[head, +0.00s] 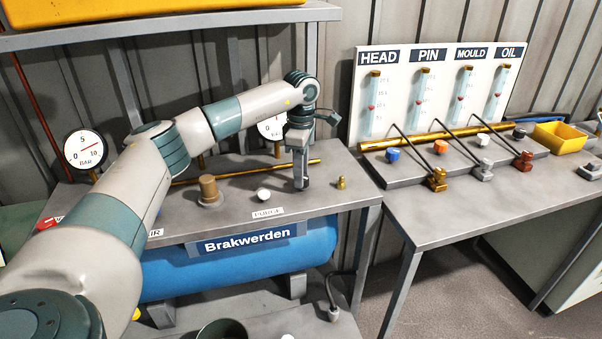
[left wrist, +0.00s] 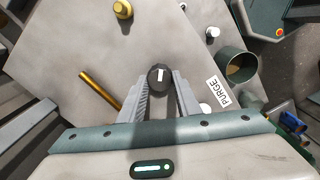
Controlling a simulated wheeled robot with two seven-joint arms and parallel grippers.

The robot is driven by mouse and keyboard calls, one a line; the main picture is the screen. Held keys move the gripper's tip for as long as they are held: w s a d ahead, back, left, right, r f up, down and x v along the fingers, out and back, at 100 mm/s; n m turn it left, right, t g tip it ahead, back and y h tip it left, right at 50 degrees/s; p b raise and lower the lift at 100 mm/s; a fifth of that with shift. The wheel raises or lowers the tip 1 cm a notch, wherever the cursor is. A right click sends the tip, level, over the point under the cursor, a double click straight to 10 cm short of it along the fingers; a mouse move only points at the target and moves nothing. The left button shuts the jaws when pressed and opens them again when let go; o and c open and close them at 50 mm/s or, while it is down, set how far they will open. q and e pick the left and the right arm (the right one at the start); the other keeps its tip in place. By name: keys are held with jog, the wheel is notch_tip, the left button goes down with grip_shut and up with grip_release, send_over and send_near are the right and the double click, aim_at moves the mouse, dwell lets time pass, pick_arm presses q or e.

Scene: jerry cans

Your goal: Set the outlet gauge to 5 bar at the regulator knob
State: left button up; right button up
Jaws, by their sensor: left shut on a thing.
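My left gripper (head: 301,186) points straight down over the bench top. In the left wrist view its two fingers (left wrist: 160,85) are closed on the sides of a round black regulator knob (left wrist: 160,73) with a white pointer mark. In the head view the fingers hide the knob. A white gauge (head: 269,128) stands behind my left arm, partly hidden by it, so its reading cannot be told. Another gauge (head: 84,150), marked 0, 5, 10 and BAR, stands at the left with a red needle. My right gripper is not in view.
A white knob (head: 263,195) by the PURGE label (head: 267,212), a tan cylinder (head: 209,188) and a small brass fitting (head: 341,183) stand near the gripper. The blue tank (head: 215,257) is under the bench. The right bench (head: 440,213) carries several levers.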

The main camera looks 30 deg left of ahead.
pick_arm(q)
jog(key=shift+r, duration=0.1)
jog(key=o, duration=1.1)
jog(key=shift+c, duration=0.2)
jog(key=shift+w+r, duration=0.1)
jog(key=shift+r, duration=0.7)
notch_tip(320, 180, up, 2)
jog(key=shift+r+b, duration=0.25)
jog(key=shift+b, duration=0.25)
notch_tip(320, 180, up, 13)
jog(key=b, duration=0.1)
jog(key=shift+r, duration=0.15)
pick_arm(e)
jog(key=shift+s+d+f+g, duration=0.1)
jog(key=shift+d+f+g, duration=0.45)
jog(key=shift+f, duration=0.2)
